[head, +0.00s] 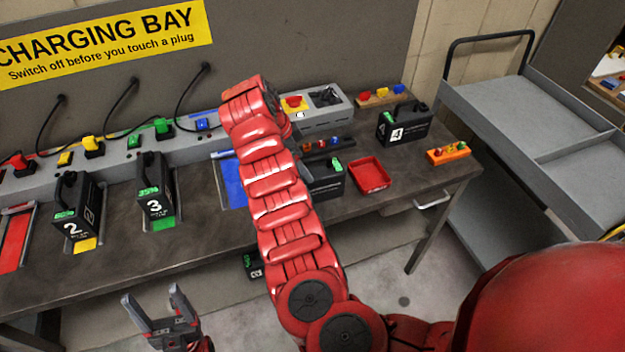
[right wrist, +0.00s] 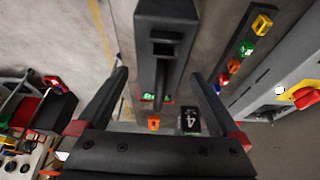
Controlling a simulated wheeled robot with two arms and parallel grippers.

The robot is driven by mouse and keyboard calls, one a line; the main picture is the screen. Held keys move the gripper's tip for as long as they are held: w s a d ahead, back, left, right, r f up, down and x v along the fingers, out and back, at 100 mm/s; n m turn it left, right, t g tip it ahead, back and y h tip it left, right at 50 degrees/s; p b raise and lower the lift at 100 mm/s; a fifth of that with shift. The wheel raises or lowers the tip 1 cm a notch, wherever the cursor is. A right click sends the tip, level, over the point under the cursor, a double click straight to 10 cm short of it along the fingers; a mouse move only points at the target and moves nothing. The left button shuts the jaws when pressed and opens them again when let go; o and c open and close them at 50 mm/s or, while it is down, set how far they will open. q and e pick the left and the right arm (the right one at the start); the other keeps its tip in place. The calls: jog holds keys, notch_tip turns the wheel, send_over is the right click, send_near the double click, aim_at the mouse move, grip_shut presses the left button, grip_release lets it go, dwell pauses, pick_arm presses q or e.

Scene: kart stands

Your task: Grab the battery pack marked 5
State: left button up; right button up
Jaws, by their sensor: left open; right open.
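No number 5 is readable in either view. A black battery pack (head: 326,180) with a green display stands on the bench, partly hidden behind my right arm; its number is hidden. In the right wrist view, a dark pack with a handle (right wrist: 166,22) lies between the spread fingers of my right gripper (right wrist: 160,76), which is open; I cannot tell whether they touch it. Packs marked 2 (head: 75,208), 3 (head: 156,192) and 4 (head: 404,125) stand on the bench. My left gripper (head: 151,294) is open and empty in front of the bench.
A grey cart (head: 500,100) stands at right. Another dark pack (head: 252,266) shows below the bench, partly hidden. Cables and coloured plugs line the back.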

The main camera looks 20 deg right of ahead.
jog(key=shift+x, duration=0.9)
jog(key=shift+d+f+p, duration=0.2)
jog(key=shift+f+p, duration=0.15)
jog(key=shift+p, duration=0.4)
jog(key=p+x, duration=0.2)
jog(key=x, duration=0.1)
jog(key=shift+f, duration=0.2)
jog(key=shift+w+d+f, duration=0.1)
jog(key=shift+d+f, duration=0.1)
jog(key=shift+f, duration=0.35)
grip_shut()
